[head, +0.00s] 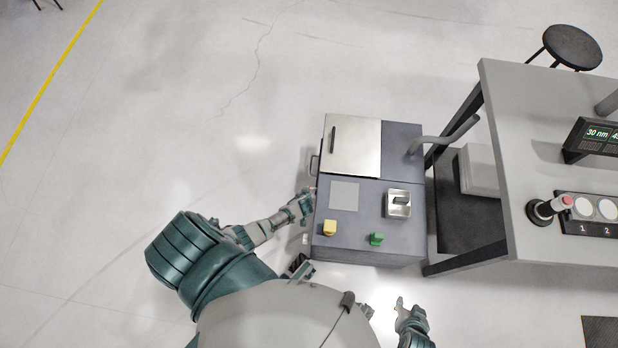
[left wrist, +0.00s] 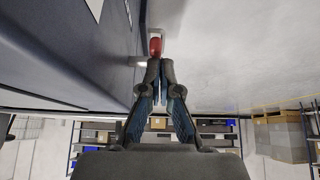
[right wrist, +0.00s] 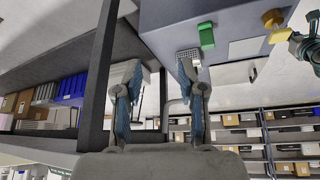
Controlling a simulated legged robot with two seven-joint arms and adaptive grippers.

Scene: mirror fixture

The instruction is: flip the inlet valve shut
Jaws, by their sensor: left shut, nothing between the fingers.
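A small red handle (left wrist: 155,46) shows in the left wrist view beside the dark side wall of the grey cabinet (head: 345,247); I take it for the inlet valve. My left gripper (left wrist: 160,66) is shut and empty, its tips pointing at the red handle and just short of it or touching; I cannot tell which. In the head view the left arm reaches the cabinet's left side, and the red handle is not visible there. My right gripper (head: 399,302) is open and empty, in front of the cabinet; its spread fingers show in the right wrist view (right wrist: 158,85).
The cabinet top has a silver lid (head: 362,150), a yellow knob (head: 329,228), a green knob (head: 376,239) and a metal recess with a dark lever (head: 398,211). A grey table (head: 530,110) stands close on the right. The floor to the left is clear.

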